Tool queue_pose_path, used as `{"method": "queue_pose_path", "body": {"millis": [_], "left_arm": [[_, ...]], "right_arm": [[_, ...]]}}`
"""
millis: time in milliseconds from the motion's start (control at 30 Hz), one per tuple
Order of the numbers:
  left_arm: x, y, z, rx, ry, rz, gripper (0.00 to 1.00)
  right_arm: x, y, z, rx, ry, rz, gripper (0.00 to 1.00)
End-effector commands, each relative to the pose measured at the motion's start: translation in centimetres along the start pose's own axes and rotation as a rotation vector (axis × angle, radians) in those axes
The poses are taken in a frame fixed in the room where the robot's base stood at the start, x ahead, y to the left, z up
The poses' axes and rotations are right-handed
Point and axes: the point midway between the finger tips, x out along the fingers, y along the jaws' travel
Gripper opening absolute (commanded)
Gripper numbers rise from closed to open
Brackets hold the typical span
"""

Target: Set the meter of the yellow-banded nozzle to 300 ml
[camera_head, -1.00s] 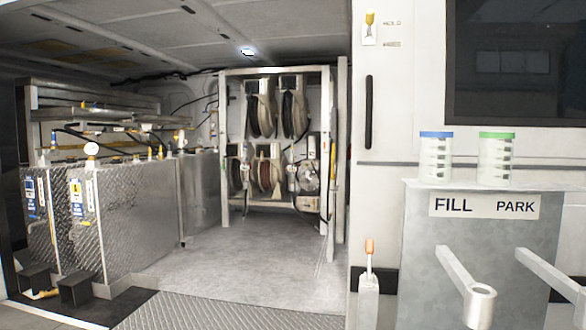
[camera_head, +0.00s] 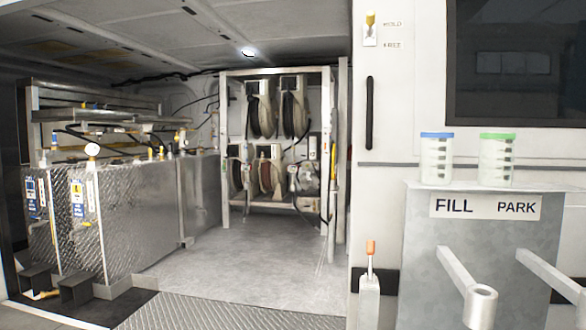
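No nozzle with a yellow band and no meter can be made out for certain. A small yellow strip (camera_head: 333,160) shows on the right side of the reel rack (camera_head: 225,150), too small to identify. The rack stands at the back of the truck bay and holds several hose reels, with dark hoses (camera_head: 262,115) above and a reddish hose (camera_head: 265,177) below on the left. Neither of my grippers is in view.
Metal tanks (camera_head: 135,220) line the left of the bay, and its floor (camera_head: 235,260) is clear. At right, a grey stand (camera_head: 425,250) labelled FILL and PARK carries a blue-lidded jar (camera_head: 436,160), a green-lidded jar (camera_head: 496,160) and two protruding arms. An orange-topped lever (camera_head: 370,249) stands beside it.

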Motion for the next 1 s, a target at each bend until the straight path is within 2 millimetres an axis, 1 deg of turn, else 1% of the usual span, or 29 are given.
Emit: {"method": "queue_pose_path", "body": {"millis": [33, 67, 600, 1000], "left_arm": [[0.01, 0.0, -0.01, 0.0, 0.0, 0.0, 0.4], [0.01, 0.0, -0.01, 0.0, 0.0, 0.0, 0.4], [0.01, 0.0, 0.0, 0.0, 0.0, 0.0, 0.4], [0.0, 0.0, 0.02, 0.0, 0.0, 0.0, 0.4]], "right_arm": [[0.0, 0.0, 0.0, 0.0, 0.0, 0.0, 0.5], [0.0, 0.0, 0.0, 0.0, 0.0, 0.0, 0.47], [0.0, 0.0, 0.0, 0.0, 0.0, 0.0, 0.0], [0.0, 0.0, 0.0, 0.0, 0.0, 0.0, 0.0]]}}
